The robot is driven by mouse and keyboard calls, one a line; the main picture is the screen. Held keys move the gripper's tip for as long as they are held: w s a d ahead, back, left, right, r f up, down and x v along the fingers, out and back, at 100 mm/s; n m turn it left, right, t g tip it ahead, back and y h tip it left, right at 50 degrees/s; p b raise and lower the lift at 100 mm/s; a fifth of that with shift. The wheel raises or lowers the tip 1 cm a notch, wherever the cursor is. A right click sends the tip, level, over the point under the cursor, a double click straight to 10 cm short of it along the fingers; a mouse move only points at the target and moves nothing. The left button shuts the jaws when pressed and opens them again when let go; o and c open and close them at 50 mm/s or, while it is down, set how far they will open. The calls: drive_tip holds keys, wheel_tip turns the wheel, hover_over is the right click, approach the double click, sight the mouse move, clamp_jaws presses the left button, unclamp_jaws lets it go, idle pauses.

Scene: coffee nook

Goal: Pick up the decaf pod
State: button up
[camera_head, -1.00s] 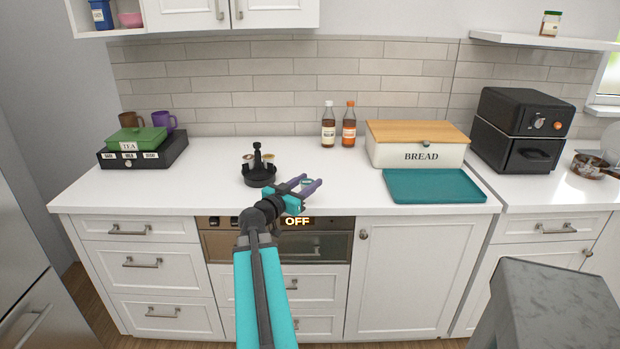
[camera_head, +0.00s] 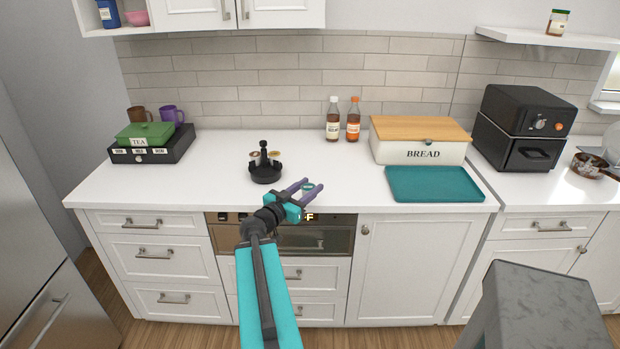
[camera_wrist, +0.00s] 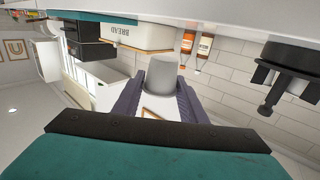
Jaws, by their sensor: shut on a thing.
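My gripper (camera_head: 307,189) is shut on a small pale pod (camera_wrist: 160,75), held in the air near the counter's front edge. In the wrist view the pod is a plain grey-white cup between the two purple fingers. In the head view only a small light patch of it shows between the fingers, and no label can be read, so I cannot tell its kind. The black pod carousel (camera_head: 265,174) stands on the counter to the left of and behind my gripper, with a couple of pods in it. It also shows at the right of the wrist view (camera_wrist: 288,73).
A teal tray (camera_head: 435,184) and bread box (camera_head: 420,152) stand to the right. Two syrup bottles (camera_head: 333,120) (camera_head: 353,120) stand at the back. The oven (camera_head: 330,238) is below the counter. White counter is clear around the carousel.

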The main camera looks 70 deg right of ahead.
drive_tip(key=shift+s+a+r+p, duration=0.15)
drive_tip(key=shift+a+p, duration=0.25)
drive_tip(key=shift+p, duration=1.3)
drive_tip(key=shift+a+r+p, duration=0.1)
drive_tip(key=shift+a+p, duration=0.3)
drive_tip(key=shift+p, duration=1.3)
drive_tip(key=shift+s+a+p, duration=0.1)
drive_tip(key=shift+a+p, duration=0.2)
drive_tip(key=shift+p, duration=0.9)
drive_tip(key=shift+a+p, duration=0.25)
drive_tip(key=shift+p, duration=0.6)
drive_tip(key=shift+a+f+p, duration=0.1)
drive_tip(key=shift+f+p, duration=0.05)
drive_tip(key=shift+p, duration=0.15)
drive_tip(key=shift+s, duration=0.15)
